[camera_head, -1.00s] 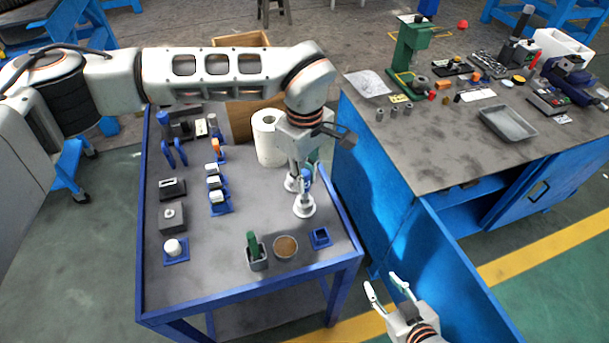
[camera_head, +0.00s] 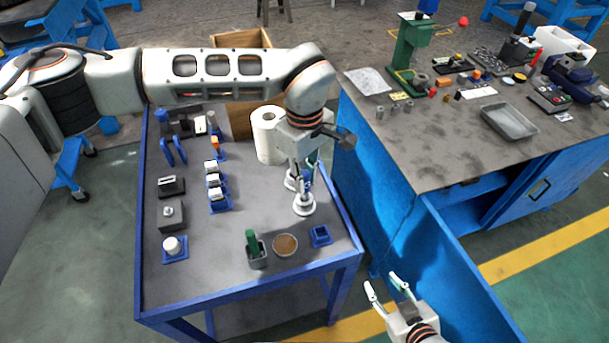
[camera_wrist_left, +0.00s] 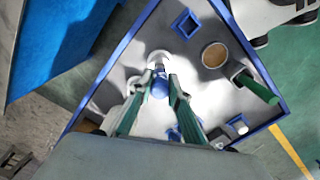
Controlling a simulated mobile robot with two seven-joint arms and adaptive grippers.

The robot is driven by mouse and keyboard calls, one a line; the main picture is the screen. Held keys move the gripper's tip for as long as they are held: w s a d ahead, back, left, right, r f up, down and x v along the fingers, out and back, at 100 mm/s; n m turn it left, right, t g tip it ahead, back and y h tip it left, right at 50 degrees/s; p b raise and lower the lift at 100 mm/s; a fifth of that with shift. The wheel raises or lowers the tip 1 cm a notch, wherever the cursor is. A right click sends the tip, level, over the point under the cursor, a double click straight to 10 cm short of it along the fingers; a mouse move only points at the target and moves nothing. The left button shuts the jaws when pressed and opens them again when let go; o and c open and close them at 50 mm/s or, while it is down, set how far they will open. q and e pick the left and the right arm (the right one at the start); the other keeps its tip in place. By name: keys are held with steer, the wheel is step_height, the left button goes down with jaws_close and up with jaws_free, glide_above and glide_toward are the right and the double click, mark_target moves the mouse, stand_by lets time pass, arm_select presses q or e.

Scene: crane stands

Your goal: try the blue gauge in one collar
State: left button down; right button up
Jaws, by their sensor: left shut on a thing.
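My left gripper (camera_head: 303,186) is over the right part of the blue-framed cart, shut on the blue gauge (camera_wrist_left: 160,88). In the left wrist view the gauge sits between the green-sided fingers, with its lower end close to a white round-based stand (camera_wrist_left: 157,57). That stand also shows in the head view (camera_head: 304,207), and a second white stand (camera_head: 291,183) is just behind it. The fingers and gauge hide the collar, so I cannot tell whether the gauge is inside it. My right gripper (camera_head: 386,286) is open and empty, off the cart's front right corner.
A paper roll (camera_head: 266,135) stands behind the left gripper. A cup with brown contents (camera_head: 285,246), a holder with a green-handled tool (camera_head: 256,255) and an empty blue square tray (camera_head: 320,236) are near the front edge. Several small blocks stand at left.

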arm_select(q)
steer(key=shift+f, duration=0.45)
steer(key=shift+f+b, duration=0.5)
steer(key=shift+f, duration=0.2)
stand_by(0.5)
steer(key=shift+r, duration=0.15)
steer(key=shift+r+p, duration=0.6)
steer(key=shift+r, duration=0.35)
steer(key=shift+r+p, duration=1.25)
steer(key=shift+r, duration=1)
